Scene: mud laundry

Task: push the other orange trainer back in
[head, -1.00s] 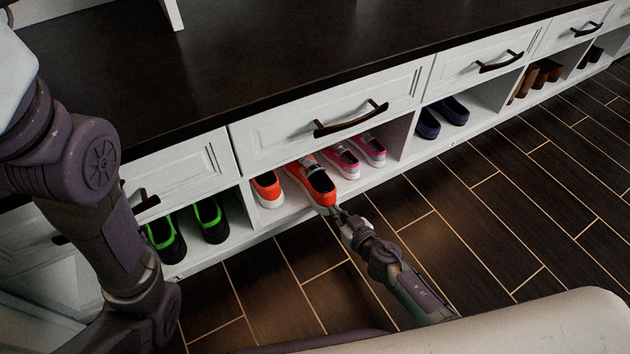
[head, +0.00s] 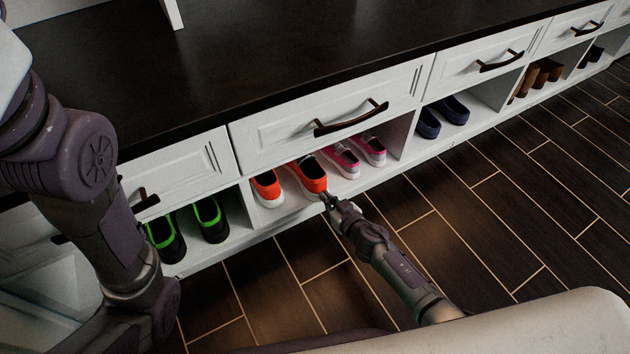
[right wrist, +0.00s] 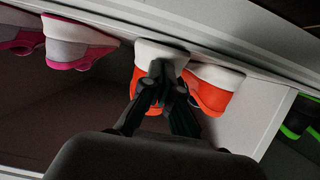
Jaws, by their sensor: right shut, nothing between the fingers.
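Two orange trainers with white soles stand side by side in a cubby under the bench. The left one (head: 267,188) sits inside the cubby. The right one (head: 307,178) sits beside it, its toe near the cubby's front edge. My right gripper (head: 328,197) is shut and empty, its fingertips at the toe of the right trainer. In the right wrist view the shut fingers (right wrist: 162,72) overlap the white toe of that trainer (right wrist: 160,50); the other orange trainer (right wrist: 213,86) is beside it. Whether the fingertips touch the toe is hard to tell. My left gripper is not in view.
Pink shoes (head: 342,161) stand right of the orange pair in the same cubby. Black and green shoes (head: 210,219) are in the cubby to the left, blue shoes (head: 428,122) to the right. A drawer handle (head: 351,119) juts out above. The wooden floor (head: 420,215) in front is clear.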

